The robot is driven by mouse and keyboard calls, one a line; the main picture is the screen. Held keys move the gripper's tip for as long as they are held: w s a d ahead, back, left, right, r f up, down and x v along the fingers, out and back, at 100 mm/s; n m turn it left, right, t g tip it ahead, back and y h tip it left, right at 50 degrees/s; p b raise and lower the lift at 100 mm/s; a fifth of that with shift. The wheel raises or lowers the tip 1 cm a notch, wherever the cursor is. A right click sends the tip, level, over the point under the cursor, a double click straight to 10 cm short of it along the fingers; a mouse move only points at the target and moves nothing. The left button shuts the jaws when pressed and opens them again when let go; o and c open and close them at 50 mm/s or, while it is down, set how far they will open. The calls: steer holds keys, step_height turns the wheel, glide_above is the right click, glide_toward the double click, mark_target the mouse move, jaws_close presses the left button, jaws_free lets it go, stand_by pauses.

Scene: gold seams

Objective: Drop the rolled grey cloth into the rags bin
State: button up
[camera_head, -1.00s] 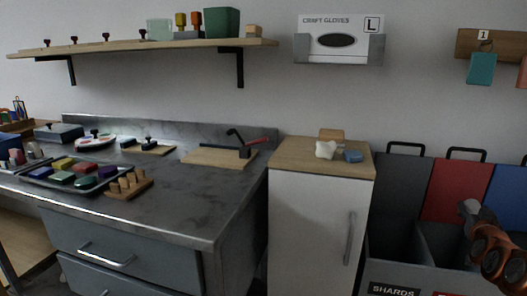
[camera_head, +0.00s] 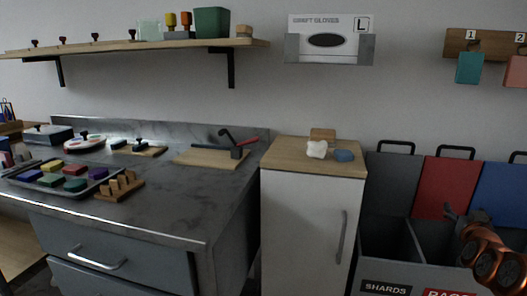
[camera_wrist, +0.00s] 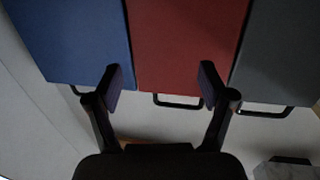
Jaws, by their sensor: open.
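I cannot make out a rolled grey cloth in either view. The rags bin shows in the head view as the compartment under the red lid (camera_head: 447,187); its front label (camera_head: 450,293) is cut off by the lower edge. The red lid also fills the middle of the wrist view (camera_wrist: 188,45). My gripper (camera_head: 453,214) is in front of the red and blue lids at the right of the head view. In the wrist view my gripper (camera_wrist: 162,78) has its fingers wide apart with nothing between them. The bin floor is hidden.
A grey-lidded shards bin (camera_head: 385,288) stands left of the red one, a blue-lidded bin (camera_head: 503,192) right. A white cabinet (camera_head: 300,225) holds a crumpled white lump (camera_head: 317,149) and a blue-grey piece (camera_head: 345,156). A metal bench (camera_head: 165,205) carries trays and tools.

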steer(key=shift+v, duration=2.65)
steer(key=s+a+r+n+g+y+p, duration=0.1)
steer(key=a+r+n+g+y+p, duration=0.2)
steer(key=a+p, duration=0.8)
steer(key=s+a+r+n+g+y+p, duration=0.25)
steer(key=a+r+y+p, duration=0.35)
steer(key=a, duration=0.8)
steer(key=s+a+r+g+p, duration=0.3)
steer(key=s+a+r+p, duration=0.2)
steer(key=s, duration=0.4)
steer(key=s+a+r+g+p, duration=0.4)
steer(key=s+p, duration=0.4)
steer(key=s, duration=0.2)
steer(key=s+a+r+g+p, duration=0.4)
steer(key=s+a+r+p, duration=0.2)
steer(key=s+r+p, duration=0.1)
steer(key=shift+s+r, duration=0.65)
steer(key=shift+s, duration=0.5)
